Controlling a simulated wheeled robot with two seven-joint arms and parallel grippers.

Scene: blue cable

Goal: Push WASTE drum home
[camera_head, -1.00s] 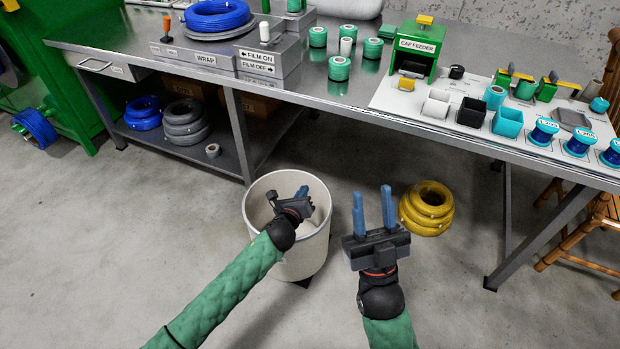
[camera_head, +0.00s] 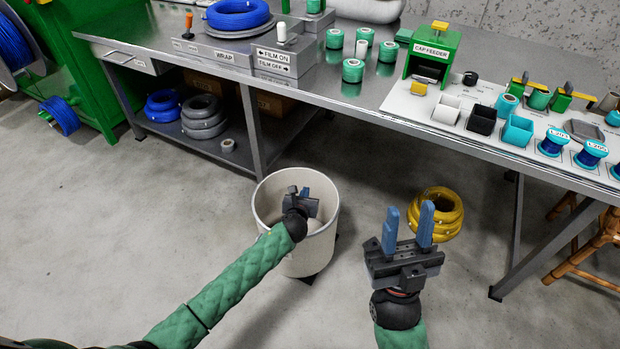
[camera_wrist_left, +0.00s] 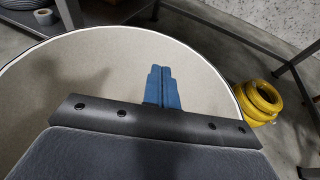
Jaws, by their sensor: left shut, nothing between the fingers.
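The waste drum (camera_head: 322,240) is a cream, open-topped bin standing on the floor in front of the bench. A small dark part of its base shows at its foot. My left gripper (camera_head: 304,192) is at the drum's mouth, over or inside the rim, with its blue fingers together and empty. In the left wrist view the blue fingers (camera_wrist_left: 161,85) are shut against the drum's pale inner wall (camera_wrist_left: 100,75). I cannot tell whether they touch it. My right gripper (camera_head: 407,229) is right of the drum, fingers pointing up, spread apart and empty.
Yellow cable coils (camera_head: 436,214) lie on the floor behind my right gripper. The steel bench (camera_head: 345,100) runs across the back, with a lower shelf (camera_head: 190,145) holding coils. A wooden chair (camera_head: 590,250) stands at the right. The floor left of the drum is clear.

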